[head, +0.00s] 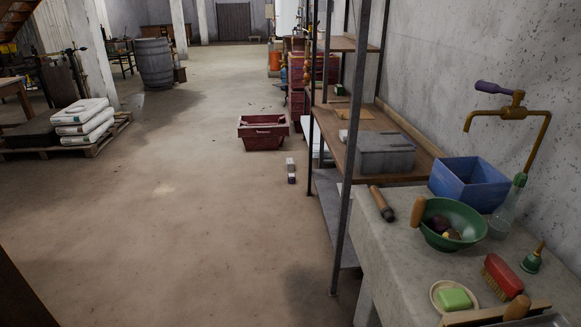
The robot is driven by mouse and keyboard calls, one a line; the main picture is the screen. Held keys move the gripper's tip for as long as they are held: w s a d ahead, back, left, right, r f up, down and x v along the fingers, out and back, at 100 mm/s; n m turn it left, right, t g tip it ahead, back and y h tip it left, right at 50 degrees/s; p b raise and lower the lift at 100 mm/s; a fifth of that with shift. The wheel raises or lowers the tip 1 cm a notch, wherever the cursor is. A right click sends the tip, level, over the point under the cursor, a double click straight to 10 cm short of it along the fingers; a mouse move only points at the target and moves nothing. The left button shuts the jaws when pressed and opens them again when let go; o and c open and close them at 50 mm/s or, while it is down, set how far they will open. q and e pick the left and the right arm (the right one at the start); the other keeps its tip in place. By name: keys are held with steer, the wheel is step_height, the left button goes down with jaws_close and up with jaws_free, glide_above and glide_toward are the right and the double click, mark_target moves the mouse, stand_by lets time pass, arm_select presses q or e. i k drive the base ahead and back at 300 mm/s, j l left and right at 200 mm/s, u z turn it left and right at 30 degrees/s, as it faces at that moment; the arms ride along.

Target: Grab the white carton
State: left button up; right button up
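A small whitish box-like item (290,162), which may be the white carton, stands on the floor left of the shelf rack, just in front of a red crate (263,143). A second small item with a pale top and dark purple lower part (291,178) is right in front of it; whether they touch is too small to tell. Neither of my grippers is in the head view.
A metal rack with wooden shelves (388,165) holds a grey box (385,154). A stone counter (382,235) at right carries a blue bin (470,183) and green bowl (452,222). White sacks (85,122) lie at left. The middle floor is clear.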

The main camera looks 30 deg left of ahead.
mark_target(289, 162)
steer(key=i+j+u, duration=0.95)
steer(key=i, duration=0.55)
steer(key=i+u, duration=0.35)
steer(key=i, duration=0.65)
steer(key=i+j+z, duration=0.1)
steer(key=i, duration=2.15)
